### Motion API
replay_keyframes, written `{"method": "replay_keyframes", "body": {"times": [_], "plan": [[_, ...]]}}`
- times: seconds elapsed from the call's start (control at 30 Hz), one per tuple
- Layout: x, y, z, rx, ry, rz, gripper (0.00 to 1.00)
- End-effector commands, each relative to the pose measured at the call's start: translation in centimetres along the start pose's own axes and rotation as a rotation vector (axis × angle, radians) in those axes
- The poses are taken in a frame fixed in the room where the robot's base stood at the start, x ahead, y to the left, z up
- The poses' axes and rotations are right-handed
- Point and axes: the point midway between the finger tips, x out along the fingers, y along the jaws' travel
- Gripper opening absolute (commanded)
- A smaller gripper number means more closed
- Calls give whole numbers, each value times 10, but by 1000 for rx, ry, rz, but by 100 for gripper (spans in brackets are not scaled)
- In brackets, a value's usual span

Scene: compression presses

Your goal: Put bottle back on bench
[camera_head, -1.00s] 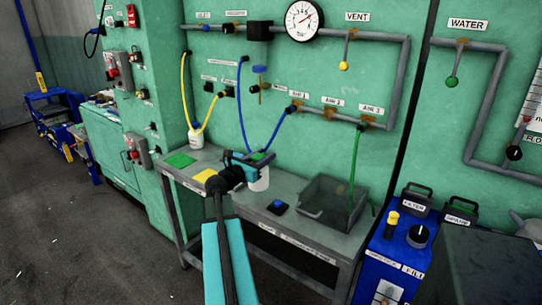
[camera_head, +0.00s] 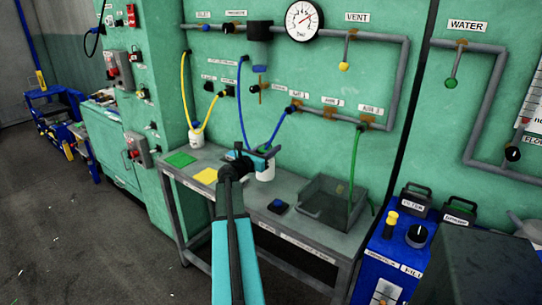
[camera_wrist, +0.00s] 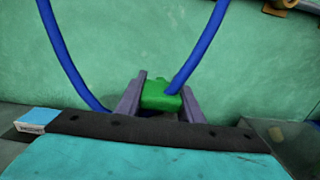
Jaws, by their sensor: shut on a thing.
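The white bottle (camera_head: 265,173) is at my gripper (camera_head: 262,154), over the back part of the grey bench (camera_head: 247,205). In the wrist view, my gripper (camera_wrist: 162,98) has its two grey fingers on either side of a green cap (camera_wrist: 160,93). It is shut on the bottle at this cap. A blue hose (camera_wrist: 190,55) runs down to the cap. The bottle's body is hidden in the wrist view. I cannot tell whether its base touches the bench.
A green mat (camera_head: 180,159) and a yellow mat (camera_head: 205,176) lie on the bench's left side. Another white bottle (camera_head: 196,139) with a yellow hose stands behind them. A blue-black object (camera_head: 278,206) and a grey bin (camera_head: 315,213) are to the right.

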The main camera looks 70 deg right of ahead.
Motion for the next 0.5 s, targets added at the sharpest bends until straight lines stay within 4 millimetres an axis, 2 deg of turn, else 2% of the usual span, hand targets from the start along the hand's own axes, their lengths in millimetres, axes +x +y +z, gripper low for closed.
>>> {"method": "replay_keyframes", "body": {"times": [0.17, 0.5], "plan": [[0, 0, -2, -1, -1, -1, 0], [0, 0, -30, -1, -1, -1, 0]]}}
